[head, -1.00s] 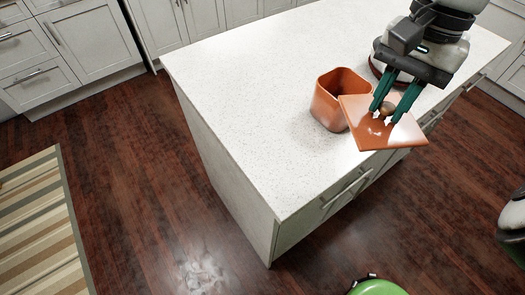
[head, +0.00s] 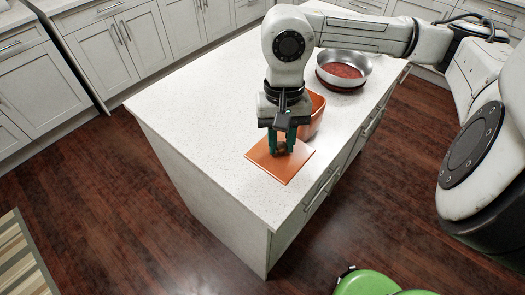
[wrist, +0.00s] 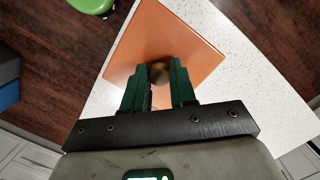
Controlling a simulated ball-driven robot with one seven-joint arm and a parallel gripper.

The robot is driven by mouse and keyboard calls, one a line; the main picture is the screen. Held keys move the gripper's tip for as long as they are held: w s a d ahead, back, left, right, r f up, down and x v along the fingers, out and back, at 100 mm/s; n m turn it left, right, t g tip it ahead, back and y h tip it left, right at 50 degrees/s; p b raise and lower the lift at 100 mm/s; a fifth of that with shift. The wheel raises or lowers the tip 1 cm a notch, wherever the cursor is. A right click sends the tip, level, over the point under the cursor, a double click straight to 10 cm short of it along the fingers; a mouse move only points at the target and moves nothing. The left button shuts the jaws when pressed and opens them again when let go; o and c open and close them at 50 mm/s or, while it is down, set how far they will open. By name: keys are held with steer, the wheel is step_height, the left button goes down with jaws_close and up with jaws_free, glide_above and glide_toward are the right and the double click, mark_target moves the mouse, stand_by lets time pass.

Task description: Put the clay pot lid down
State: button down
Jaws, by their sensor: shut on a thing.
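The clay pot lid (head: 290,167) is a flat orange-brown square with a round brown knob. It is at the counter's near part, in front of the clay pot, and looks flat on or just above the top; I cannot tell which. My gripper (head: 281,149) points down and is shut on the lid's knob. In the wrist view the lid (wrist: 190,55) lies beyond my gripper (wrist: 160,78), with the knob between the green fingers. The orange clay pot (head: 313,112) stands upright behind my gripper and is partly hidden by it.
A round metal pan (head: 343,66) with reddish-brown contents stands farther back on the white island counter (head: 200,115). The counter's left part is clear. The counter's right edge, with drawers below, is close to the lid. A green seat (head: 375,284) shows at the bottom.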

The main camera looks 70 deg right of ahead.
mark_target(265, 145)
steer(key=w+f, duration=0.2)
steer(key=w+f+p, duration=0.1)
steer(key=f, duration=0.1)
steer(key=shift+w+f, duration=0.25)
steer(key=shift+w, duration=0.1)
steer(key=f, duration=0.3)
steer(key=shift+w+f+p, duration=0.1)
steer(key=shift+w+p, duration=0.1)
steer(key=shift+p, duration=0.15)
steer(key=shift+f, duration=0.25)
steer(key=shift+d+f+b, duration=0.1)
steer(key=shift+f+b, duration=0.1)
steer(key=shift+b, duration=0.15)
steer(key=c, duration=0.9)
jaws_free()
steer(key=shift+r, duration=0.15)
